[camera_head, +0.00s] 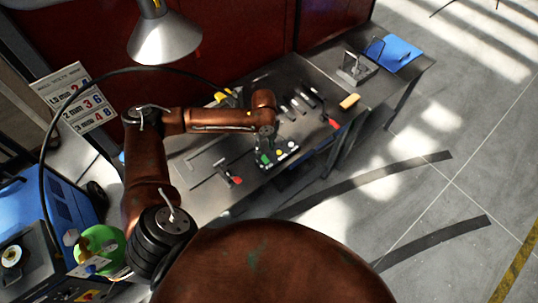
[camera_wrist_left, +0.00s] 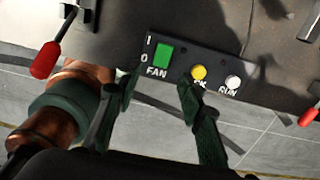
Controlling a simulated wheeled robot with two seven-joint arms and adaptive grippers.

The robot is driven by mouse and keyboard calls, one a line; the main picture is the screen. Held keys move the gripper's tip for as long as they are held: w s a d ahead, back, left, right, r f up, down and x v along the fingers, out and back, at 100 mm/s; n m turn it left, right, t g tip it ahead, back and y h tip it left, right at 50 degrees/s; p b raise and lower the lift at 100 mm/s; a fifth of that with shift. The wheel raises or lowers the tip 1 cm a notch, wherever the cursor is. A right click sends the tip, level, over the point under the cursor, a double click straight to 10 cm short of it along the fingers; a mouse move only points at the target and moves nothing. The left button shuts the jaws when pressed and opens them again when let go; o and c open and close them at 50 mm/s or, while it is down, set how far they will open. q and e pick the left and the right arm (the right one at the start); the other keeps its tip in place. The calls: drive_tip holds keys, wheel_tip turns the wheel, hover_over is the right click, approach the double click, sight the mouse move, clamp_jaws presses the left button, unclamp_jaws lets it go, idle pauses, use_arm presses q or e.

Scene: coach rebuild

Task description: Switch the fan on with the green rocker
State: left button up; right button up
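The green rocker (camera_wrist_left: 163,55) sits upright at the left end of a black control panel (camera_wrist_left: 215,72), with "I" and "0" beside it and "FAN" below. In the head view the green rocker (camera_head: 265,159) is at the panel's left end, near the table's front edge. My left gripper (camera_head: 266,143) is over the panel. In the left wrist view its two dark green fingers (camera_wrist_left: 157,84) are apart with nothing between them, their tips just below the rocker. Whether they touch the panel I cannot tell. My right gripper is out of view. The fan is not identifiable.
A yellow button (camera_wrist_left: 199,72) and a white button (camera_wrist_left: 233,82) sit right of the rocker on the same panel. Red-handled tools (camera_head: 235,180) and (camera_wrist_left: 45,60) lie or stand left of it. A grey lamp (camera_head: 164,36) hangs at the back. Floor on the right is clear.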

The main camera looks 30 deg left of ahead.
sight(266, 161)
use_arm(q)
drive_tip(key=f, duration=0.6)
drive_tip(key=shift+w+d+f, duration=0.1)
drive_tip(key=shift+d+f, duration=0.1)
drive_tip(key=shift+f, duration=0.55)
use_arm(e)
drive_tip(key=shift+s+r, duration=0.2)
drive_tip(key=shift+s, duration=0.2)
use_arm(q)
drive_tip(key=shift+c, duration=0.2)
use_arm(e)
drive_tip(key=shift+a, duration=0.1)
use_arm(q)
drive_tip(key=c, duration=0.3)
drive_tip(key=shift+p, duration=0.3)
clamp_jaws()
